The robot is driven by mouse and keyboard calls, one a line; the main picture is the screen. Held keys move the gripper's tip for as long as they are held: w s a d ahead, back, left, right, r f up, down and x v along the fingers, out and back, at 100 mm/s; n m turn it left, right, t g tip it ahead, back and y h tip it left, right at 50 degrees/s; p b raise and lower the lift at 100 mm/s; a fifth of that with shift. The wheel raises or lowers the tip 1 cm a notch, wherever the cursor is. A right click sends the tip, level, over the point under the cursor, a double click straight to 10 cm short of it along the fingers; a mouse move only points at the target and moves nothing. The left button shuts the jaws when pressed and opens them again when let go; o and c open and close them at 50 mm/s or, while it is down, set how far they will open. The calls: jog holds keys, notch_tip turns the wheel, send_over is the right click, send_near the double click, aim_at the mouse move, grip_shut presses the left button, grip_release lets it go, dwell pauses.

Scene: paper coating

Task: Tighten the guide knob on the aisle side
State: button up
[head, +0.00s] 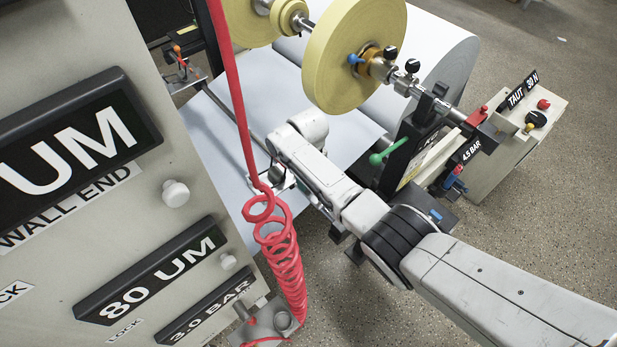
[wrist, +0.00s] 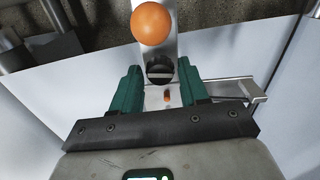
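In the wrist view an orange ball knob (wrist: 151,23) stands beyond my gripper (wrist: 159,68), on a grey metal bracket (wrist: 160,52). The two green fingers are apart with nothing gripped between them. The knob lies ahead of the fingertips, apart from them. In the head view my arm reaches in from the lower right over the white paper web (head: 222,125), and the fingers are mostly hidden. Another small orange knob (head: 177,48) shows on a fitting at the far upper left.
A red coiled hose (head: 278,245) hangs close left of my wrist. A grey panel (head: 60,230) fills the left. Yellow reels (head: 352,50) sit on a shaft above. A green-knobbed lever (head: 376,159) and a control box (head: 520,130) stand right. The right floor is clear.

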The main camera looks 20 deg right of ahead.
jog(key=shift+r, duration=0.1)
notch_tip(320, 180, up, 11)
jog(key=p, duration=0.1)
jog(key=shift+f+p, duration=0.2)
jog(key=shift+p, duration=0.1)
dwell(0.4)
jog(key=s+a+f+m+t+y, duration=0.1)
jog(key=s+a+f+t, duration=0.15)
jog(key=s, duration=0.85)
jog(key=s+d+r+m+t, duration=0.1)
jog(key=s+d+r, duration=0.15)
jog(key=s, duration=0.35)
jog(key=s+d+r+m+t+h, duration=0.1)
jog(key=s+d+r, duration=0.1)
jog(key=s+d, duration=0.3)
jog(key=s+d+r+m+t, duration=0.1)
jog(key=s+d+r, duration=0.1)
jog(key=s, duration=0.4)
jog(key=s+f+g, duration=0.4)
jog(key=s+f, duration=0.2)
jog(key=s, duration=0.4)
jog(key=shift+s+d+f+m, duration=0.25)
jog(key=shift+d+m, duration=0.1)
jog(key=shift+m, duration=0.05)
jog(key=shift+g, duration=0.25)
